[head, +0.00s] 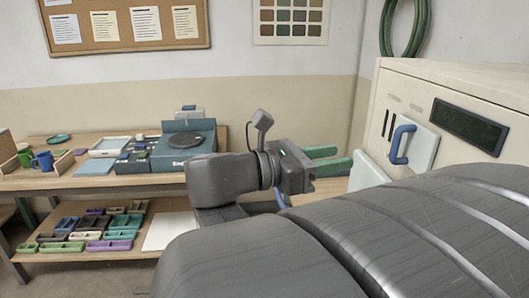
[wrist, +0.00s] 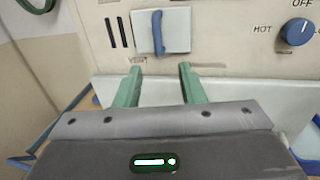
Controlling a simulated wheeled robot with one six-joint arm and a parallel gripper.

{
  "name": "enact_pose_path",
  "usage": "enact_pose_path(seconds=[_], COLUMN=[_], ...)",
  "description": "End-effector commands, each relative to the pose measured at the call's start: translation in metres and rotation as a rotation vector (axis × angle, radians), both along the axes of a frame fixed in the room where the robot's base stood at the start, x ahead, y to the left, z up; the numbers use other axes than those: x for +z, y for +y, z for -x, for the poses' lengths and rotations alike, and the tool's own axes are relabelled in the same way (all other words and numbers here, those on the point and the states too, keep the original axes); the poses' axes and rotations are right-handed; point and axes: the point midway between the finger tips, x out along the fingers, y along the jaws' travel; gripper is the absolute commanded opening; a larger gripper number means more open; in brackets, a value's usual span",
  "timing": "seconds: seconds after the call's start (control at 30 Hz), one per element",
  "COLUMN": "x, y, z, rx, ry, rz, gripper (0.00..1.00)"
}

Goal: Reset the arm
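My gripper (head: 343,156) has two green fingers and sits at the end of my dark grey arm, in the middle of the head view. In the wrist view my gripper (wrist: 160,68) has its fingertips well apart with nothing between them. The fingers point at the cream cabinet (wrist: 112,68), below a pale plate with a blue handle (wrist: 157,32). I cannot tell whether the fingertips touch the cabinet; they seem apart from it in the head view. Part of my arm hides the cabinet's lower front.
The cream cabinet (head: 425,86) stands close at the right, with a blue handle (head: 401,144) and a dark display (head: 468,130). A blue knob (wrist: 297,32) shows on it. A wooden bench (head: 150,181) with mugs, trays and a teal scale (head: 180,150) stands at the left.

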Motion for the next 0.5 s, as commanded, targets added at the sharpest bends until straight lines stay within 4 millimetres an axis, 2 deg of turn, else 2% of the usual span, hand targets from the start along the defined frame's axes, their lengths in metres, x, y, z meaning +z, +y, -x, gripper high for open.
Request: enact_pose_path(seconds=[0.27,0.5], x=[0.000,0.000], y=[-0.004,-0.020], z=[-0.001,-0.005], rx=[-0.001,-0.004], ry=[0.000,0.000], rz=[0.001,0.001], gripper=[0.36,0.36])
